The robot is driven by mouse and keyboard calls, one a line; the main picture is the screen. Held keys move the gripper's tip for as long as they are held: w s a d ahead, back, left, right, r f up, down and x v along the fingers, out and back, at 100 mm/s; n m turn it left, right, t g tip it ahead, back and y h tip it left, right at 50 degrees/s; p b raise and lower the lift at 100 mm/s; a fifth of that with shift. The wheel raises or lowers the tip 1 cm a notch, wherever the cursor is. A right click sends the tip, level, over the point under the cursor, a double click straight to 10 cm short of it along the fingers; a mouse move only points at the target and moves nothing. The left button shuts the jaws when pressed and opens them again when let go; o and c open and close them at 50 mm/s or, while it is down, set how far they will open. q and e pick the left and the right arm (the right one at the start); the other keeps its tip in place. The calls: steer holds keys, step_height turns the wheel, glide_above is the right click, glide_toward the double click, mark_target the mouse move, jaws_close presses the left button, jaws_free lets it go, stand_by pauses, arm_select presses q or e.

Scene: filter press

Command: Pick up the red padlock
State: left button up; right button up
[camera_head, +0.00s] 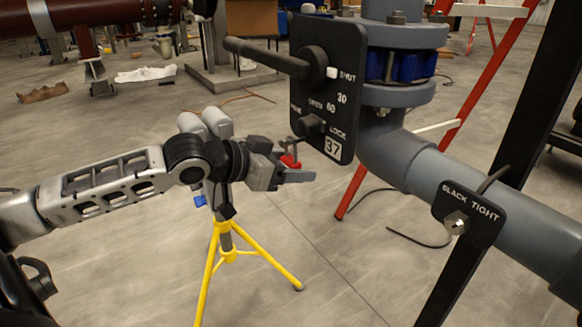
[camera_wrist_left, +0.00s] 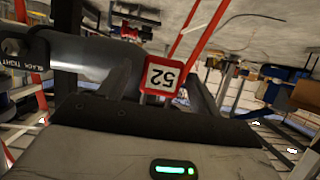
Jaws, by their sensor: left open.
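The red padlock (camera_head: 290,161) is small in the head view, partly hidden by my left gripper, just left of the black valve plate (camera_head: 328,90). In the left wrist view a red square with a white label reading 52, which looks like the padlock (camera_wrist_left: 162,77), shows upside down between the fingers. My left gripper (camera_head: 293,170) is open, with its fingers around or close beside the padlock; I cannot tell whether they touch it. What supports the padlock is hidden. My right gripper is not in view.
The valve plate carries a black lever handle (camera_head: 268,58) and a plaque marked 37. A grey pipe (camera_head: 440,178) with a small black tag (camera_head: 467,212) runs to the right. A yellow tripod (camera_head: 263,262) stands below my left gripper. A red ladder (camera_head: 470,85) is behind the pipe.

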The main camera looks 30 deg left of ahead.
arm_select(q)
steer(key=c, duration=1.1)
steer(key=shift+r, duration=0.1)
